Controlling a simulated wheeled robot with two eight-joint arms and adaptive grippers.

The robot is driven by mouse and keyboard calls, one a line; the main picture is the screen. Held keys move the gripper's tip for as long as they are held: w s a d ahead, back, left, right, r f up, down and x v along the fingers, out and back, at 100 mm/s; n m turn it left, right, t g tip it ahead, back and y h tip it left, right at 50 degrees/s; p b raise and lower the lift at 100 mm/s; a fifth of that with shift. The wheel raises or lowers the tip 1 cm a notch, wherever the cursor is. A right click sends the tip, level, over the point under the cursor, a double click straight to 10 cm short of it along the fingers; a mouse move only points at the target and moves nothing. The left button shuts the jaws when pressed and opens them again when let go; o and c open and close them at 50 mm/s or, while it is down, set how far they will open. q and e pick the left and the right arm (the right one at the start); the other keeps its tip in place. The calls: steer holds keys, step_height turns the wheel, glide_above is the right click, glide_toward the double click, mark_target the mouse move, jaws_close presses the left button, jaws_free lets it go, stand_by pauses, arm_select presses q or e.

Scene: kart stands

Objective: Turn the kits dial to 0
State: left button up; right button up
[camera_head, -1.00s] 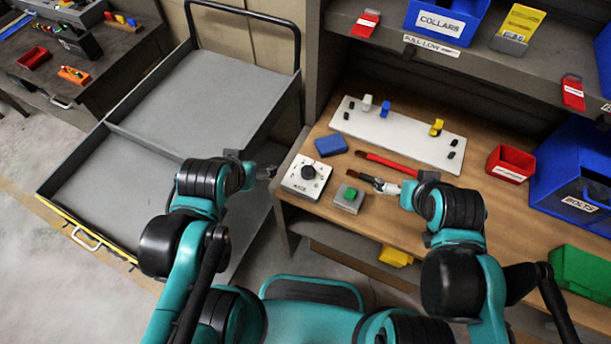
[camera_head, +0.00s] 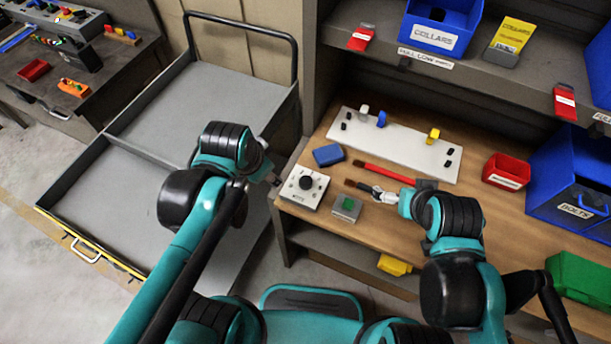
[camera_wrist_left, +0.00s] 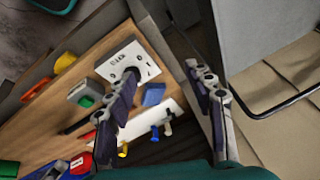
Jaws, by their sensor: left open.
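The dial is a black round knob (camera_head: 306,182) on a white box (camera_head: 294,195) at the near left corner of the wooden bench. Its marks are too small to read. My left gripper (camera_head: 275,179) is just left of the box, apart from the knob in the head view. In the left wrist view its fingers are spread wide (camera_wrist_left: 163,72). One finger overlaps the dial box (camera_wrist_left: 113,64) and partly hides the knob. My right gripper (camera_head: 376,191) is over the bench, right of a grey box with a green button (camera_head: 347,207); its finger opening is unclear.
A grey cart (camera_head: 130,185) stands left of the bench. A red bin (camera_head: 506,168) stands right.

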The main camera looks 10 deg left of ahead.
arm_select(q)
steer(key=w+d+m+g, duration=0.2)
steer(key=w+d+m, duration=0.15)
steer(key=m, duration=0.35)
steer(key=m+g+p, duration=0.2)
steer(key=m+g, duration=0.1)
steer(key=m, duration=0.5)
glide_above(306, 180)
step_height(306, 180, down, 3)
steer(key=shift+w+a+r+y, duration=0.1)
steer(key=shift+y, duration=0.2)
steer(key=shift+f+m+b, duration=0.2)
steer(key=shift+m+b, duration=0.1)
steer(key=shift+m, duration=0.2)
steer(key=shift+f, duration=0.35)
step_height(306, 180, down, 7)
steer(key=b, duration=0.2)
steer(key=shift+b, duration=0.4)
steer(key=shift+r, duration=0.1)
steer(key=c, duration=1.2)
